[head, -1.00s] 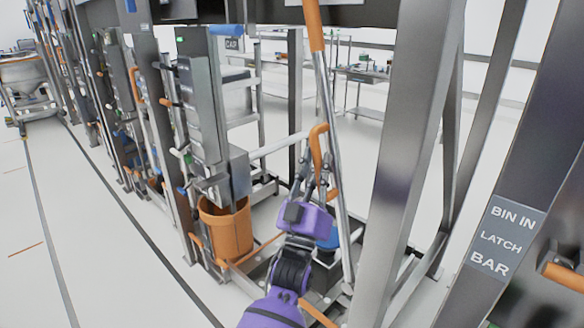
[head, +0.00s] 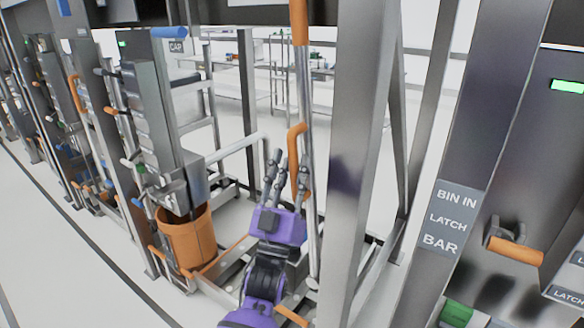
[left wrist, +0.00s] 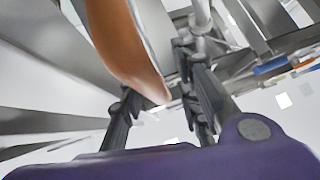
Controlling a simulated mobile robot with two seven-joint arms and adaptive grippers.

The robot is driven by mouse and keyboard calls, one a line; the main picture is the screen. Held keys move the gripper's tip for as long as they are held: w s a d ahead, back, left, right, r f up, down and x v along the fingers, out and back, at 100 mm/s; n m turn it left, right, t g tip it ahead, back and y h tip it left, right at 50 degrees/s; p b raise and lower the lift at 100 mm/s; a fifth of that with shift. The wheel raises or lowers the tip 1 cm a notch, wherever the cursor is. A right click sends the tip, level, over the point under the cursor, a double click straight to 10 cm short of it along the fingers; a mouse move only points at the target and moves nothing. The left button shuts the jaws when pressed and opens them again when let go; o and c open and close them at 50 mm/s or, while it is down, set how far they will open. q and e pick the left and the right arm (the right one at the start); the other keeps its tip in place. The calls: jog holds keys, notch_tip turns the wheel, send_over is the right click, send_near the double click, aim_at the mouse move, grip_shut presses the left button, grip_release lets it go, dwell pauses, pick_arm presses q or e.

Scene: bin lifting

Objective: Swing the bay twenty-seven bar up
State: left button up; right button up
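A tall metal bar (head: 309,110) with an orange grip at its top stands nearly upright in the bay frame. A bent orange handle (head: 294,140) sits at its middle. I see no bay number on it. My left gripper (head: 286,172), purple with dark fingers, points up just below and beside this handle. Its fingers are spread. In the left wrist view an orange handle (left wrist: 130,50) reaches down between the open fingers (left wrist: 165,100); I cannot tell whether they touch it. My right gripper is not in view.
An upright post (head: 360,130) stands just right of the bar. A sign post reading BIN IN LATCH BAR (head: 447,219) and a panel with an orange handle (head: 515,250) are further right. Floor is clear at far left.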

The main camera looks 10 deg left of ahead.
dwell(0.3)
pick_arm(q)
jog(key=v, duration=1.2)
jog(key=shift+w+f, duration=0.1)
jog(key=shift+f, duration=0.05)
